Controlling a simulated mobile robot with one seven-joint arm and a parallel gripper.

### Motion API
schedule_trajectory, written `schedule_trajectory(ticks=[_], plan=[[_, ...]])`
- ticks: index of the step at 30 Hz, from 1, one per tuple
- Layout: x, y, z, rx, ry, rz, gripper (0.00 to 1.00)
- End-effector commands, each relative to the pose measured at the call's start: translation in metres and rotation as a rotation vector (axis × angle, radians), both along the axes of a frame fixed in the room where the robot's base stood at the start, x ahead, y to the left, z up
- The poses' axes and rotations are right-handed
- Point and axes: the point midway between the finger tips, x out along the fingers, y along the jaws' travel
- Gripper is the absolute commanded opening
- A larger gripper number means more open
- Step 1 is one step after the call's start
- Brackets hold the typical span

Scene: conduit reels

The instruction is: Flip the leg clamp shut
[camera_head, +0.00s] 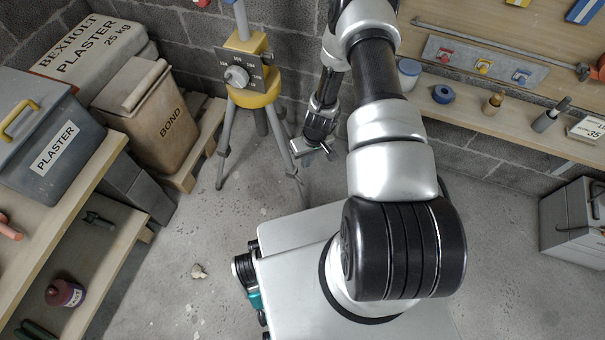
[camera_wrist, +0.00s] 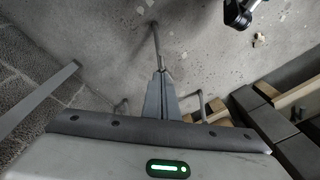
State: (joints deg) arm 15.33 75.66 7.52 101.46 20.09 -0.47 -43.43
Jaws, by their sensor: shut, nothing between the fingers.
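A tripod with a yellow head (camera_head: 250,85) and grey legs stands by the back wall in the head view. My gripper (camera_head: 326,150) is low, beside the tripod's right leg (camera_head: 278,128). In the wrist view my gripper's grey fingers (camera_wrist: 162,80) are together with nothing between them. A thin lower leg section (camera_wrist: 155,42) runs on beyond the fingertips to the floor. A small dark part on the leg just below my gripper may be the leg clamp (camera_head: 291,172). I cannot tell its lever position, or whether my fingers touch it.
A bond box (camera_head: 150,122) stands on a pallet (camera_head: 205,145) left of the tripod. A shelf unit with a grey plaster tub (camera_head: 45,125) is at the left. A wall shelf (camera_head: 470,115) holds small items at the right. The floor around the tripod's front is mostly clear.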

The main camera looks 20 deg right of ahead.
Motion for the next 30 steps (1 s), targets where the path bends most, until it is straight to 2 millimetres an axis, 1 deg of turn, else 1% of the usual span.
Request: schedule_trajectory(ticks=[4,7,15,18,21,25,30], plan=[[0.0,0.0,-0.003,0.001,0.001,0.0,0.0],[0.0,0.002,-0.013,0.001,0.002,-0.001,0.0],[0.004,0.007,-0.063,0.001,0.002,0.0,0.0],[0.005,0.009,-0.078,0.001,0.002,0.0,0.0],[0.007,0.01,-0.09,0.001,0.001,0.0,0.0],[0.008,0.011,-0.097,0.001,0.001,-0.001,0.0],[0.008,0.011,-0.099,0.001,0.001,0.0,0.0]])
